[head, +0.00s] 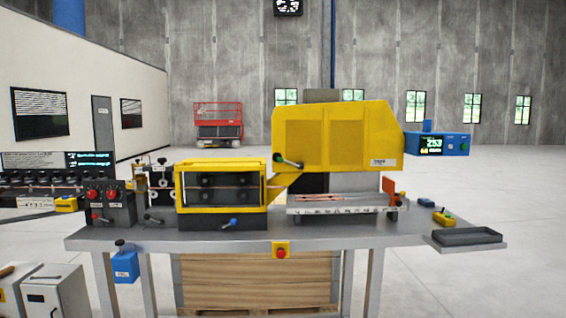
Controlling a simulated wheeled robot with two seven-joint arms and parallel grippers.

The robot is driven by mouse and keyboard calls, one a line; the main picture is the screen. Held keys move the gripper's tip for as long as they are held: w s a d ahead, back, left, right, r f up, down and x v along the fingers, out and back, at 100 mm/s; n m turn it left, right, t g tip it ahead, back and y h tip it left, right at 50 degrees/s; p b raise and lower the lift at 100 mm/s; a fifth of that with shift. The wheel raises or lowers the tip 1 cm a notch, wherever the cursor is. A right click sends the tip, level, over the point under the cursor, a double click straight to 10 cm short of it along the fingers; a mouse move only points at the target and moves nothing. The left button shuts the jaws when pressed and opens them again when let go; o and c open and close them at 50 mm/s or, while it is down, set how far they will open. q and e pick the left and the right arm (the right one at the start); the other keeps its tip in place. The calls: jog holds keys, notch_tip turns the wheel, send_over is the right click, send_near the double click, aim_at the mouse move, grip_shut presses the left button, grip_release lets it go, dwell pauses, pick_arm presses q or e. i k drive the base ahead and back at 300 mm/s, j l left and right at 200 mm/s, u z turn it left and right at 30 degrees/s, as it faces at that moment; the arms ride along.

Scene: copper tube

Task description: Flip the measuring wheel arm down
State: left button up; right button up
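The tube machine stands on a grey workbench (330,235) in the head view. At its left end, beside the yellow-framed guard (222,168), is a small pale and black assembly (160,178) with a dark knob on top; it is too small to tell whether the measuring wheel arm is part of it, or whether that arm is up or down. A thin copper tube (240,187) runs through the yellow-framed guard. A lever with a dark green grip (289,162) sits at the left of the large yellow cover (345,140). Neither of my grippers is in view.
A control box with red knobs (105,197) stands at the bench's left end. A red button box (281,251) is on the front edge. A dark tray (466,237) extends at the right, near a yellow pendant (443,217). A blue display unit (438,144) stands behind. The floor at right is clear.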

aim_at(277, 157)
jog(key=i+j, duration=0.15)
jog(key=i, duration=0.5)
jog(key=i+j, duration=0.15)
jog(key=i, duration=0.55)
jog(key=i+j, duration=0.15)
jog(key=i, duration=0.5)
jog(key=i+j, duration=0.1)
jog(key=i, duration=0.55)
jog(key=z, duration=0.05)
